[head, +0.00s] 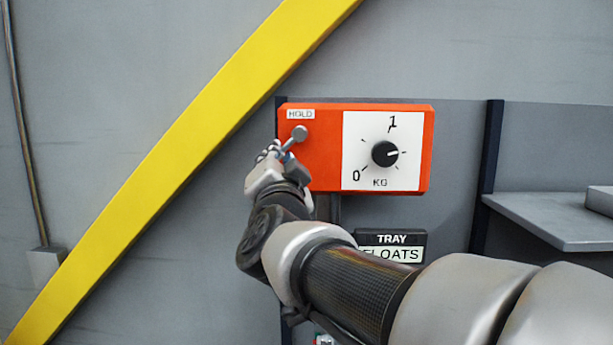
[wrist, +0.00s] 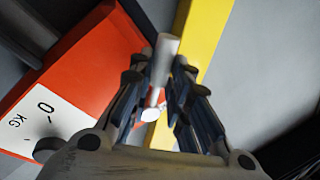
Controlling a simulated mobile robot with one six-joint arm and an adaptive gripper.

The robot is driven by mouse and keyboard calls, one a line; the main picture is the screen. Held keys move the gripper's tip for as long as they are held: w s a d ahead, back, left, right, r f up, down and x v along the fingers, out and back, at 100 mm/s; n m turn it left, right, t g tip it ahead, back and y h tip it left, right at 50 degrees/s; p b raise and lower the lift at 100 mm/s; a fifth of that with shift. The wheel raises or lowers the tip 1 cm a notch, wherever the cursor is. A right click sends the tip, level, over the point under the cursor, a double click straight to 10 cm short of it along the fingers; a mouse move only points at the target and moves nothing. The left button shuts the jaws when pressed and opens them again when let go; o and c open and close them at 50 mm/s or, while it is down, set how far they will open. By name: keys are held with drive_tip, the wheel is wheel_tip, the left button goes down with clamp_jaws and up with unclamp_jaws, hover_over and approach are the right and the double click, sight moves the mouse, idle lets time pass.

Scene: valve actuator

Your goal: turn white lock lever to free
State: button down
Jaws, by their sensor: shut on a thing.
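The white lock lever (head: 299,133) is on the left part of an orange box (head: 319,150). Its round end shows just under the HOLD label (head: 300,114), and its thin stem slants down and left to my gripper (head: 275,154). In the wrist view the pale lever (wrist: 166,55) stands between the fingers of my gripper (wrist: 160,80), which are shut on it. The fingers and hand hide part of the lever and the box's lower left corner. No FREE label is visible.
A white dial plate with a black knob (head: 385,154) fills the box's right half. A TRAY FLOATS sign (head: 391,246) is below, partly behind my arm. A yellow diagonal beam (head: 190,143) passes left of the box. A grey shelf (head: 560,218) juts out at right.

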drive_tip(key=shift+a+r+m+b, duration=0.3)
drive_tip(key=shift+a+m+b, duration=0.05)
drive_tip(key=shift+m, duration=0.65)
drive_tip(key=c, duration=1.5)
unclamp_jaws()
drive_tip(key=v, duration=1.2)
drive_tip(key=shift+a+f, duration=0.1)
drive_tip(key=shift+w+f, duration=0.1)
